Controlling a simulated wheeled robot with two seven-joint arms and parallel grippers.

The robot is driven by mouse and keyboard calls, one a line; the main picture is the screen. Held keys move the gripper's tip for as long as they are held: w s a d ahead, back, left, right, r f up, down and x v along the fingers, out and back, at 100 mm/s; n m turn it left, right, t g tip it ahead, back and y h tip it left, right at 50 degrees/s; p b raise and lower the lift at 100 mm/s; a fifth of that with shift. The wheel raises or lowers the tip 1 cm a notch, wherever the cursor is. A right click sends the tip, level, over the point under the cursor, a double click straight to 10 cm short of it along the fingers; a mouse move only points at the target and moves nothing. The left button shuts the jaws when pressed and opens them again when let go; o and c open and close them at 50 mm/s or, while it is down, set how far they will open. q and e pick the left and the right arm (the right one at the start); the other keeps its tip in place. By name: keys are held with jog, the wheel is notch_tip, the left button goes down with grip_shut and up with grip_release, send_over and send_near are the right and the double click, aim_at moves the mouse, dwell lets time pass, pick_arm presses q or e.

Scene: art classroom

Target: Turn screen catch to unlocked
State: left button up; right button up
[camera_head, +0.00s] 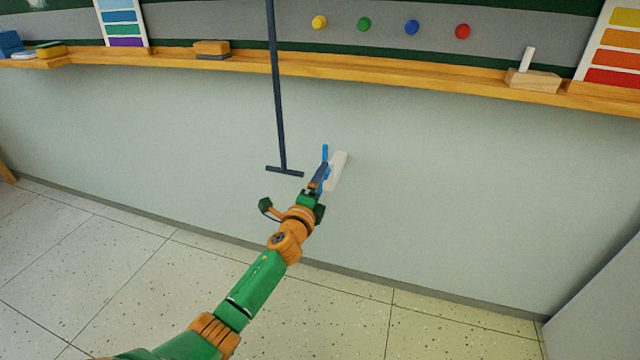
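The catch is a white plate (338,167) on the pale wall below the chalk ledge. A blue lever (325,153) shows at the plate's upper left, pointing roughly upward. My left arm reaches up from the bottom left, and my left gripper (320,179) is at the lever's lower part, in front of the plate's left side. The fingers overlap the lever in this view and look small, so I cannot tell whether they grip it. My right gripper is out of view.
A dark pole (277,95) with a T-shaped foot hangs just left of the catch. A wooden ledge (390,70) runs above, holding erasers (212,48) and a wooden block (533,80) with chalk. The wall right of the catch is clear. A grey panel (603,305) stands at the lower right.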

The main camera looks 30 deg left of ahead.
pick_arm(q)
jog(key=shift+o, duration=0.2)
jog(key=shift+a, duration=0.2)
jog(key=shift+s+d, duration=0.15)
jog(key=shift+s, duration=0.15)
jog(key=p+v, duration=0.1)
jog(key=v, duration=0.5)
jog(key=shift+s+p, duration=0.3)
jog(key=shift+p, duration=0.1)
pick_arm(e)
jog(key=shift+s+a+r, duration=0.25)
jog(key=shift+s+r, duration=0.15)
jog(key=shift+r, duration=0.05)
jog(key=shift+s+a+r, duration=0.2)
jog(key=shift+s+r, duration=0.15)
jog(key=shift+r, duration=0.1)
pick_arm(q)
jog(key=shift+f, duration=0.1)
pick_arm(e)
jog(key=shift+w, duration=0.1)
